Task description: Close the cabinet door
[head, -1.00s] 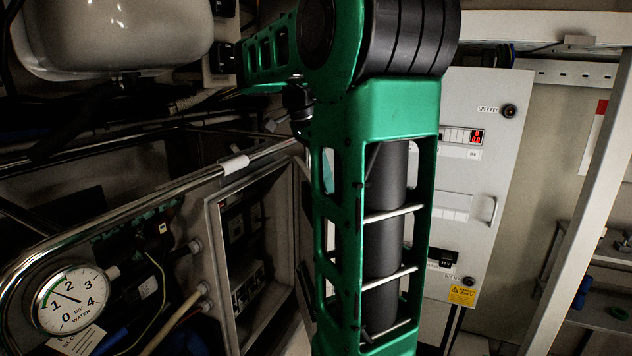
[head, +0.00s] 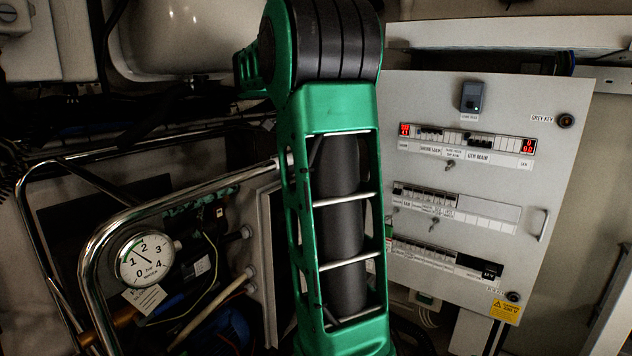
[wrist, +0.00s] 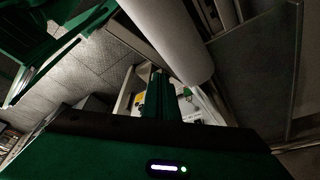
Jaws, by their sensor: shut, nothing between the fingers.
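The cabinet door (head: 515,195) is a pale grey panel with rows of breakers, red displays and labels. It stands right of my arm in the head view, with its front facing me. A small handle (head: 543,225) is near its right edge. Part of its left side is behind my green arm, so I cannot tell its exact angle. A grey cabinet frame edge (head: 268,250) shows left of my arm. My gripper (wrist: 158,80) shows in the wrist view as dark green fingers, shut and empty. It is hidden in the head view, and I see no contact with the door.
A bent metal rail (head: 90,255) and a round water gauge (head: 147,258) stand at the left. Hoses and wires lie behind them. A pale cylinder (wrist: 172,45) and a dark flat panel (wrist: 255,60) are near my gripper in the wrist view.

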